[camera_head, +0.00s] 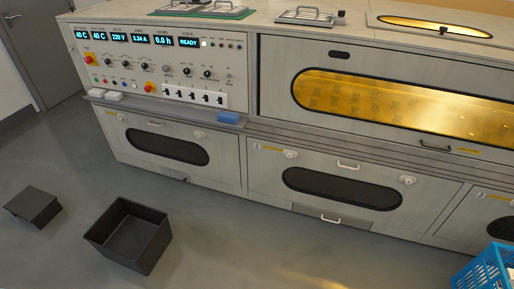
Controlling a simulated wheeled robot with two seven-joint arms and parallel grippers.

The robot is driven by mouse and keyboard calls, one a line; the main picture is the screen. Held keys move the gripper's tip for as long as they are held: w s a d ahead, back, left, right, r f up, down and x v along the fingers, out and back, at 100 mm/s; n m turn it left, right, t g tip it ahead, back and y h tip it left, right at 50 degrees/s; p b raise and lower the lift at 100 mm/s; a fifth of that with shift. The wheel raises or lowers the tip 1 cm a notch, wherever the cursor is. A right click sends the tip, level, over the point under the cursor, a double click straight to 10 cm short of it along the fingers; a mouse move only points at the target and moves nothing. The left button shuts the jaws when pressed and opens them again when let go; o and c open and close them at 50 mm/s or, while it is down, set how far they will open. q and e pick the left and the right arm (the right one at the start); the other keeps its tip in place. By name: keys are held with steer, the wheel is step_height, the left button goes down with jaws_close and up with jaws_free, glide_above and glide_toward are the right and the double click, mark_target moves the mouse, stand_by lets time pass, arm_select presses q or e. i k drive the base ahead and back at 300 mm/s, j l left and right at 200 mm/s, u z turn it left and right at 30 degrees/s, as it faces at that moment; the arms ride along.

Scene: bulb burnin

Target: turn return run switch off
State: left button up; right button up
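The control panel (160,65) is on the left front of a long grey machine. Along its lower right is a white strip (195,97) with several small black switches. Their labels are too small to read, so I cannot tell which is the return run switch or how it is set. Above the strip are several black knobs (187,72) and a row of lit displays (140,38), one reading READY. Neither of my grippers is in view.
A narrow ledge with a blue block (228,118) runs below the panel. A black open bin (130,236) and a dark box (33,206) stand on the floor in front. A blue crate (487,270) is at the lower right. The floor between is clear.

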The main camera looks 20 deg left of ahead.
mark_target(207, 73)
steer(key=u, duration=1.25)
